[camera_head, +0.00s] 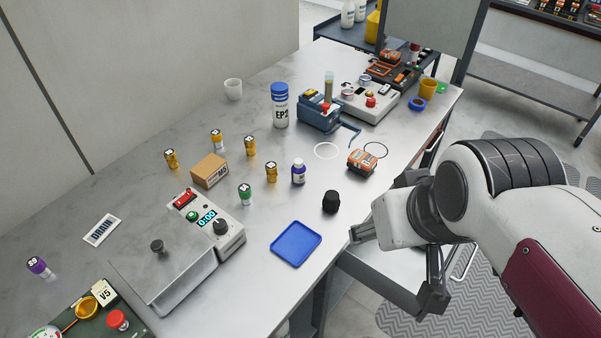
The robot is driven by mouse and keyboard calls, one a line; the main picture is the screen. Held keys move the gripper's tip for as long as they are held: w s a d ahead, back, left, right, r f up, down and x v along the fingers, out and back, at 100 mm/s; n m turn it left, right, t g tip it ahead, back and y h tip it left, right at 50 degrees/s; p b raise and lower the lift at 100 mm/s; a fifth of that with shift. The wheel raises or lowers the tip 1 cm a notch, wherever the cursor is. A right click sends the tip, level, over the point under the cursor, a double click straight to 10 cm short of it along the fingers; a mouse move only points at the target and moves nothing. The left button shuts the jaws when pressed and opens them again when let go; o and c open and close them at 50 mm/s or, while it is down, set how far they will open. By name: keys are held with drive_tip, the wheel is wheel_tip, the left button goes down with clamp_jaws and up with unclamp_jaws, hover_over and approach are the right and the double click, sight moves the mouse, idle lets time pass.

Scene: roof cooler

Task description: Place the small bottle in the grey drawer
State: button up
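A small dark blue bottle (298,173) with a white cap and a pale label stands upright on the metal table, left of the black knob-like piece. A grey drawer (378,287) is pulled out from under the table's right edge. Part of its inside is visible and looks empty; my gripper and arm hide the rest. My gripper (397,268) is over the drawer, its two fingers spread wide with nothing seen between them. It is well to the right of the bottle and apart from it.
A blue tray (296,244) lies near the table's front edge. A black piece (331,202), an orange-and-grey box (361,161), yellow-capped vials (271,172) and a green-capped vial (245,194) stand around the bottle. A control box (213,222) is to the left.

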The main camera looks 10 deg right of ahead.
drive_tip(key=w+a+n, duration=0.2)
drive_tip(key=w, duration=0.7)
drive_tip(key=n+g+y, duration=0.1)
drive_tip(key=n+y, duration=0.1)
drive_tip(key=n, duration=0.1)
hover_over(302, 167)
drive_tip(key=s+d, duration=0.1)
drive_tip(key=s, duration=0.2)
wheel_tip(302, 167, down, 15)
drive_tip(key=shift+w+f+n+g, duration=0.15)
drive_tip(key=shift+w+n+g, duration=0.15)
drive_tip(key=shift+w, duration=0.2)
drive_tip(key=shift+f, duration=0.1)
drive_tip(key=shift+x, duration=1.2)
drive_tip(key=shift+f, duration=0.1)
drive_tip(key=shift+w+x, duration=0.2)
drive_tip(key=shift+x, duration=2.3)
